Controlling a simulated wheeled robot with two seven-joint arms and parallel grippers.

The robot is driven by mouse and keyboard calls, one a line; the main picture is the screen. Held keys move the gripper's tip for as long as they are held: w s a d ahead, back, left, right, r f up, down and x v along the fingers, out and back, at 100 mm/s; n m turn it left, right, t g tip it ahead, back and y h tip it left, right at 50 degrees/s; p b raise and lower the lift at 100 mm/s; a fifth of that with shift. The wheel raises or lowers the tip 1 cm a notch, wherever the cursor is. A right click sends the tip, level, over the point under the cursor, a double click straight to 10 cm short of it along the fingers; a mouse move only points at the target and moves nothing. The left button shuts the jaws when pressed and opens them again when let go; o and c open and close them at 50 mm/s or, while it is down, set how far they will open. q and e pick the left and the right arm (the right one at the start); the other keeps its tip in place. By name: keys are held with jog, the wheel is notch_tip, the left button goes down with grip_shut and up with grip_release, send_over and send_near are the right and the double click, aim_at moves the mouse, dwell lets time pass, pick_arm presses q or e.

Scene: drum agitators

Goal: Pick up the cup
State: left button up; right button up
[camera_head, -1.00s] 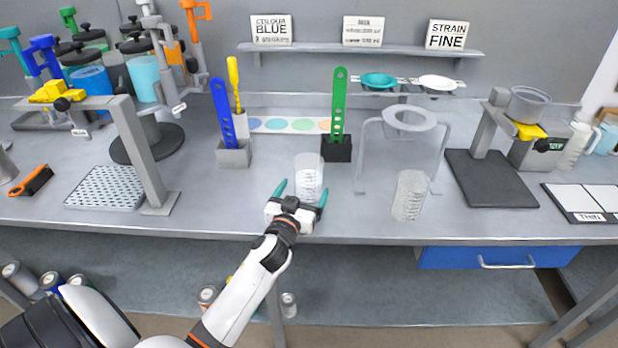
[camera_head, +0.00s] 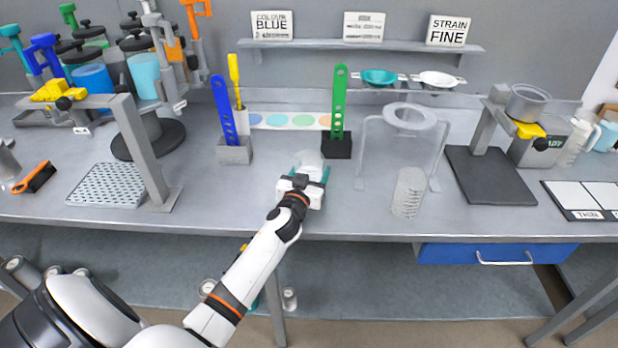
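A clear cup (camera_head: 309,159) stands upright on the grey bench, left of the black block with the green paddle. My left gripper (camera_head: 309,174) is at the cup from the near side, with its teal fingers at the cup's two sides. The gripper hides the cup's lower part, and I cannot tell whether the fingers touch it. A second clear cup with markings (camera_head: 409,193) stands to the right, near the front edge. My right gripper is not in view.
A blue paddle (camera_head: 223,110) in a grey block and a green paddle (camera_head: 339,103) in a black block stand behind. A clear ring stand (camera_head: 443,150) is to the right. The grey post (camera_head: 141,150) stands left. The bench front between them is clear.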

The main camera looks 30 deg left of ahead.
pick_arm(q)
jog(key=c, duration=0.6)
jog(key=shift+o, duration=0.2)
jog(key=shift+r, duration=0.1)
